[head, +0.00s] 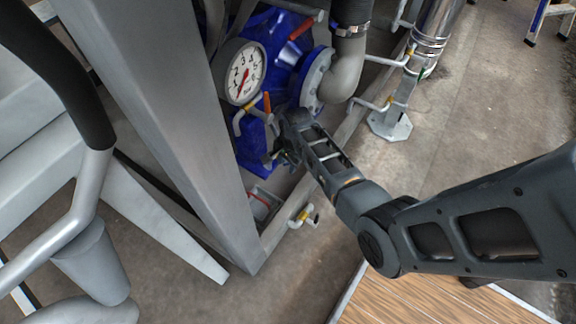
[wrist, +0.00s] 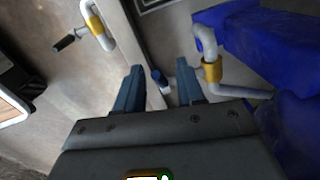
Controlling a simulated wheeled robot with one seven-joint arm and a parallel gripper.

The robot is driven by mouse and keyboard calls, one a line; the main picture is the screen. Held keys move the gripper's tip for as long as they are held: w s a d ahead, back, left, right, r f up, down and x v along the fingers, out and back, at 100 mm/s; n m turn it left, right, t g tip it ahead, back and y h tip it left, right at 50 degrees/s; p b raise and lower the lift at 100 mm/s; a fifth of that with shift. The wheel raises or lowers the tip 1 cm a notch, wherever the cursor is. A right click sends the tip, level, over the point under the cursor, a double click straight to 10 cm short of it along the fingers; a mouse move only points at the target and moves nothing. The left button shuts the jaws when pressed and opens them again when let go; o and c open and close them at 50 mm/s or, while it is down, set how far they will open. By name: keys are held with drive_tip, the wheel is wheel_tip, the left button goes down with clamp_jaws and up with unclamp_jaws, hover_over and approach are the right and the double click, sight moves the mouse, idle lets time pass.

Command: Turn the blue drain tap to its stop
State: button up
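In the wrist view, a small blue handle with a pale end, which looks like the blue drain tap (wrist: 158,76), shows between my two fingers. My gripper (wrist: 159,66) is open, with one finger on each side of the handle and gaps visible. I cannot tell whether the handle is at the same depth as the fingertips. In the head view, my gripper (head: 274,157) reaches in low beside the blue pump body, and the tap is not clearly visible there, probably hidden by the gripper.
A pressure gauge (head: 240,71) and an orange-handled tap (head: 267,102) are close above my gripper. A grey flanged pipe (head: 345,75) stands to the right. A steel frame leg (head: 185,130) is on the left. A yellow-banded pipe (wrist: 212,70) is beside my right finger.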

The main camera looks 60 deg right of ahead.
drive_tip(key=shift+f, duration=0.3)
clamp_jaws()
idle(0.5)
